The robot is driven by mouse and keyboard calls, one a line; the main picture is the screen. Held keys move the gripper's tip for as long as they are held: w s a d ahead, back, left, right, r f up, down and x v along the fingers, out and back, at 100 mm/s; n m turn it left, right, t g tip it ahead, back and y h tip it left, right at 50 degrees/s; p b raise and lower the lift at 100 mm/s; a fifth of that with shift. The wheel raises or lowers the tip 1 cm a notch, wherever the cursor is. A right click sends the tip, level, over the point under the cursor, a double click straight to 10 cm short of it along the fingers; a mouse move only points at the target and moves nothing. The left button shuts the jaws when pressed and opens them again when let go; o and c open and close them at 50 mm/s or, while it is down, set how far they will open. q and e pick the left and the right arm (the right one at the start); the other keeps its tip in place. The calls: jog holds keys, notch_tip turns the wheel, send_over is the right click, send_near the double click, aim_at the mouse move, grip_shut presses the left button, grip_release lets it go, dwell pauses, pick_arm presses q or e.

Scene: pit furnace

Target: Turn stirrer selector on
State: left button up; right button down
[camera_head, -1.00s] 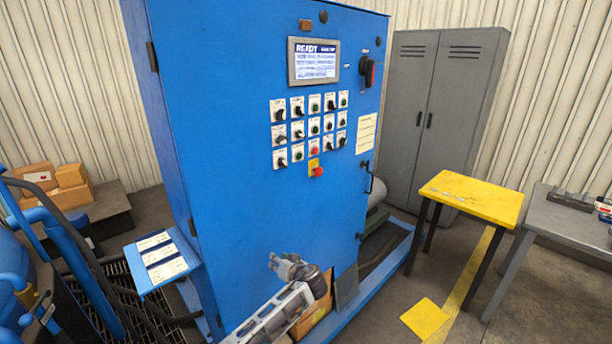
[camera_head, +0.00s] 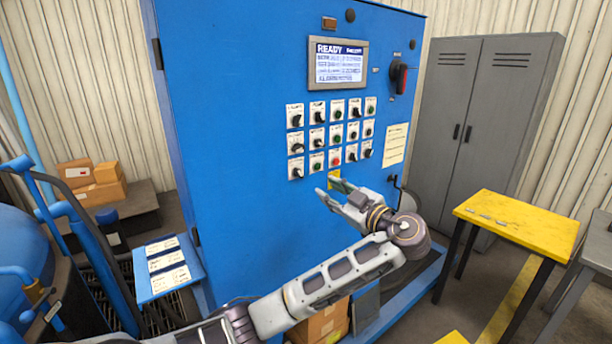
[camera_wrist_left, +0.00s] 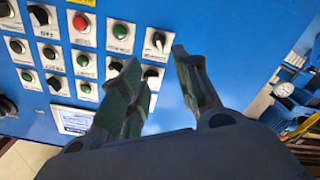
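The blue control cabinet (camera_head: 250,110) carries a panel of several black selector knobs and green and red buttons (camera_head: 335,136). Their labels are too small to read, so I cannot tell which is the stirrer selector. My left gripper (camera_head: 328,184) is in front of the cabinet, just below the lowest row of controls. In the left wrist view, its two fingers (camera_wrist_left: 158,60) are apart with nothing between them. Several knobs and buttons show beyond the fingers, including a black knob (camera_wrist_left: 158,42) near the fingertips. My right gripper is not in view.
A lit screen (camera_head: 340,64) reading READY and a red-handled switch (camera_head: 400,77) sit above the panel. The yellow emergency-stop plate (camera_head: 334,181) is mostly hidden by my gripper. A yellow table (camera_head: 520,225), grey locker (camera_head: 490,120) and small label shelf (camera_head: 163,268) stand around.

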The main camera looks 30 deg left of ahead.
aim_at(300, 174)
pick_arm(q)
jog(key=shift+w+a, duration=0.1)
jog(key=shift+p+x, duration=2.05)
jog(key=shift+x, duration=4.8)
grip_shut()
